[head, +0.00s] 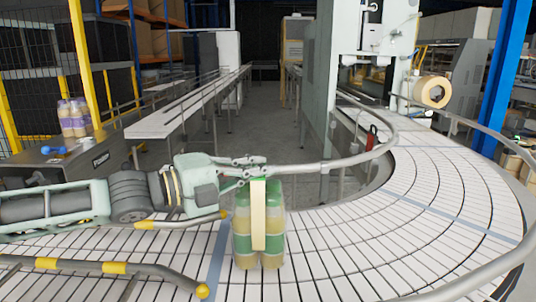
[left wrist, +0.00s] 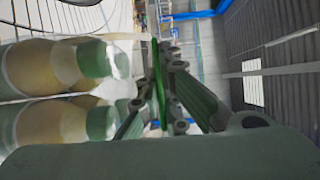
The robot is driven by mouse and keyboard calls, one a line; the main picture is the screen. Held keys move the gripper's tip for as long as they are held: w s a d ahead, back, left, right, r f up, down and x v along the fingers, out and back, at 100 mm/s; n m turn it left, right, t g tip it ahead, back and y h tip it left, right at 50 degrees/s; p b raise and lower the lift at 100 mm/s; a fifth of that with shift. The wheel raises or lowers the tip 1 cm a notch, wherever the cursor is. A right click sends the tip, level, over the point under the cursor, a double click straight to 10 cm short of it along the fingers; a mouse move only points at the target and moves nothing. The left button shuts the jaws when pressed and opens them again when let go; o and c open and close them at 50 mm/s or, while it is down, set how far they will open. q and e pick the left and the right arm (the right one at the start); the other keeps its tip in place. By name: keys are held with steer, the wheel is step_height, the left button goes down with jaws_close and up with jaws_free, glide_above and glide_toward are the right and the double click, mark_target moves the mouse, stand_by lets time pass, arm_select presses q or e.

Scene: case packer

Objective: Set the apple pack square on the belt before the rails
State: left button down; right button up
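The apple pack (head: 243,222), pale yellow bottles with green labels and a cream band, is upright over the belt (head: 330,255). Whether its base touches the belt is hard to tell. It is just right of the yellow-banded ends of the two rails (head: 180,222) (head: 100,267). My left gripper (head: 256,171) is at the top of the pack, its fingers close together on the band. In the left wrist view the bottles (left wrist: 45,70) lie at left, and the band runs to the nearly joined fingertips (left wrist: 158,75). My right gripper is not in view.
A curved guard rail (head: 350,160) passes behind the pack. The belt curves away to the right with free room. A pack with purple labels (head: 72,118) stands on a metal surface at left. A tape roll (head: 432,92) is on the machine at the back.

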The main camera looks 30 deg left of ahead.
mark_target(259, 214)
arm_select(q)
steer(key=shift+a+r, duration=0.15)
steer(key=shift+a, duration=0.1)
steer(key=shift+f, duration=2.1)
steer(key=shift+s, duration=0.1)
steer(key=shift+f, duration=0.1)
steer(key=c, duration=2.4)
jaws_free()
steer(key=shift+f, duration=0.25)
steer(key=o, duration=0.4)
steer(key=shift+c, duration=0.2)
steer(key=shift+o, duration=0.3)
